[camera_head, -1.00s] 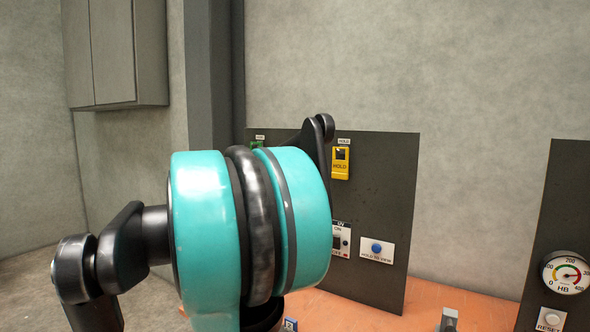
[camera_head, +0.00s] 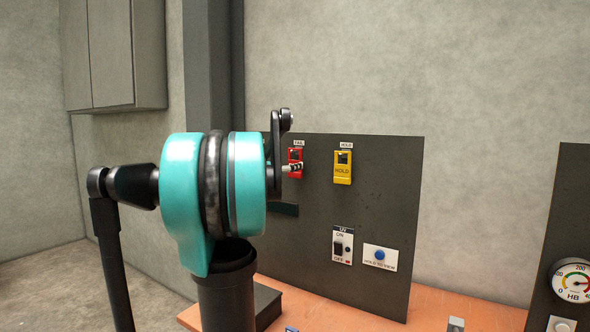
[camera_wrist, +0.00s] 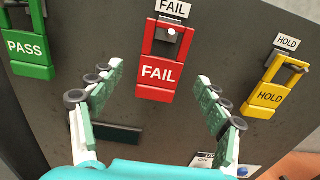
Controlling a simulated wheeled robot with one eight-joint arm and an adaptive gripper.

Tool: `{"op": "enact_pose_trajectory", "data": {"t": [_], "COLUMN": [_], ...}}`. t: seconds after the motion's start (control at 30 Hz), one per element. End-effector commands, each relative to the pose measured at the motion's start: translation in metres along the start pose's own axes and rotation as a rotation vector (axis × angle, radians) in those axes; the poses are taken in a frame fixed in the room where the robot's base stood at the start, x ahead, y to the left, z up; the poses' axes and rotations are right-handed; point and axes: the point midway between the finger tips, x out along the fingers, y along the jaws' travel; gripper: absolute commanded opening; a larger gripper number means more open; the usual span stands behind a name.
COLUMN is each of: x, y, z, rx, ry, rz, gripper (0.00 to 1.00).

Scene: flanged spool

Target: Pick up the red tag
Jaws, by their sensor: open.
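The red tag (camera_wrist: 158,78), marked FAIL, hangs on a small peg on the dark panel, under a white FAIL label. In the head view the red tag (camera_head: 293,156) is partly covered by my gripper (camera_head: 290,168). In the wrist view my gripper (camera_wrist: 158,82) is open, with one green-padded finger to the left of the tag and one to the right. Both fingers are apart from the tag, and nothing is between them but the tag in front of the panel.
A green PASS tag (camera_wrist: 31,48) hangs to the left and a yellow HOLD tag (camera_head: 343,168) to the right. A UV switch (camera_head: 342,247) and a blue button (camera_head: 380,255) are lower on the panel. A gauge (camera_head: 572,281) stands at the far right.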

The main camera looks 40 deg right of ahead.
Motion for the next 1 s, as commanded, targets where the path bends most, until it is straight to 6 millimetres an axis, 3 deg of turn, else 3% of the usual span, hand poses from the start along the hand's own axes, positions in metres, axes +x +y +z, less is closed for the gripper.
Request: {"op": "enact_pose_trajectory", "data": {"t": [0.23,0.5,0.77,1.0], "x": [0.014,0.051,0.055,0.055], "y": [-0.001,-0.002,-0.001,-0.001], "z": [0.0,0.0,0.0,0.0], "rx": [0.001,0.001,0.001,0.001], "ry": [0.0,0.0,0.0,0.0], "rz": [-0.001,-0.001,0.0,0.0], "gripper": [0.76,0.76,0.76,0.47]}}
